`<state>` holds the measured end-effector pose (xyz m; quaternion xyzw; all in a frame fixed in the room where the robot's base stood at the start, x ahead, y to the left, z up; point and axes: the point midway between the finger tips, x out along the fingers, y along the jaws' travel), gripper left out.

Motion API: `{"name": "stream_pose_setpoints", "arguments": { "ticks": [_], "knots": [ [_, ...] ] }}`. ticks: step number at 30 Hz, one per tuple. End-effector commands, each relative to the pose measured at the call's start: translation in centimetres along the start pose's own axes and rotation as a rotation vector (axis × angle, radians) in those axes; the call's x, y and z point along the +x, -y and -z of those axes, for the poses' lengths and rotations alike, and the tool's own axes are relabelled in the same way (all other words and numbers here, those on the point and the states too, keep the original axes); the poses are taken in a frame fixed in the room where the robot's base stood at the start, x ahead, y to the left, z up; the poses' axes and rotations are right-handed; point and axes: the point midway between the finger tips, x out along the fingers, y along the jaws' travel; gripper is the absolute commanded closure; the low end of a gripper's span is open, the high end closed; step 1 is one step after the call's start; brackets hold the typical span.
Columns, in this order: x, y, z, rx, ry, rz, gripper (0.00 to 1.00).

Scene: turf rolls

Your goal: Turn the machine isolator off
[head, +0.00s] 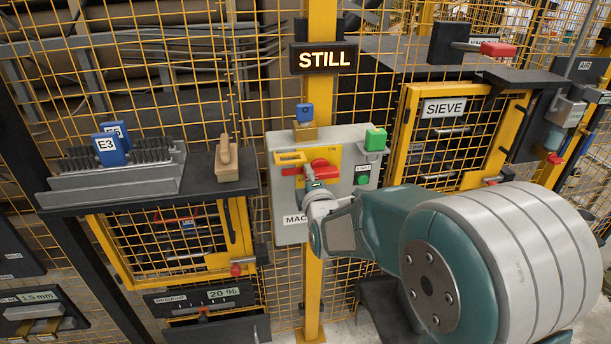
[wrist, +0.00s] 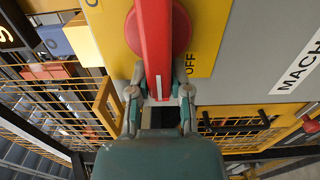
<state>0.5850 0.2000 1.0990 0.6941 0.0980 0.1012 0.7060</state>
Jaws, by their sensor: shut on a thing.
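The isolator is a red handle (head: 324,171) on a yellow plate (head: 291,157), fixed to a grey box (head: 290,232) with a partly hidden "MACH..." label. In the wrist view the red handle (wrist: 155,45) runs up and down the picture, with "OFF" printed just right of its lower end. My gripper (wrist: 160,88) is shut on that end, one finger on each side. In the head view my gripper (head: 312,192) is in front of the box and hides part of the handle. A lit sign (head: 323,58) above reads "STILL".
A blue and brass padlock (head: 305,132) sits atop the box, near a green block (head: 375,139) and a green button (head: 362,180). A wooden-handled tool (head: 227,160) and blue E3 tag (head: 109,149) are on the left shelf. The SIEVE gate (head: 410,140) is right. Yellow mesh surrounds everything.

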Motion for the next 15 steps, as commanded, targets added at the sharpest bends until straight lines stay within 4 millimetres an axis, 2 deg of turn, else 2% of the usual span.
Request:
{"name": "stream_pose_setpoints", "arguments": {
  "ticks": [1, 8, 9, 10, 11, 15],
  "knots": [
    [-0.14, 0.78, -0.55, 0.002, 0.012, 0.019, 1.00],
    [-0.15, 0.76, -0.59, 0.003, 0.012, 0.019, 1.00],
    [-0.16, 0.76, -0.60, 0.003, 0.012, 0.019, 0.57],
    [-0.16, 0.75, -0.61, 0.003, 0.012, 0.019, 0.43],
    [-0.16, 0.73, -0.61, 0.003, 0.012, 0.018, 0.40],
    [-0.14, 0.53, -0.64, 0.004, 0.012, 0.013, 0.40]
  ]
}}
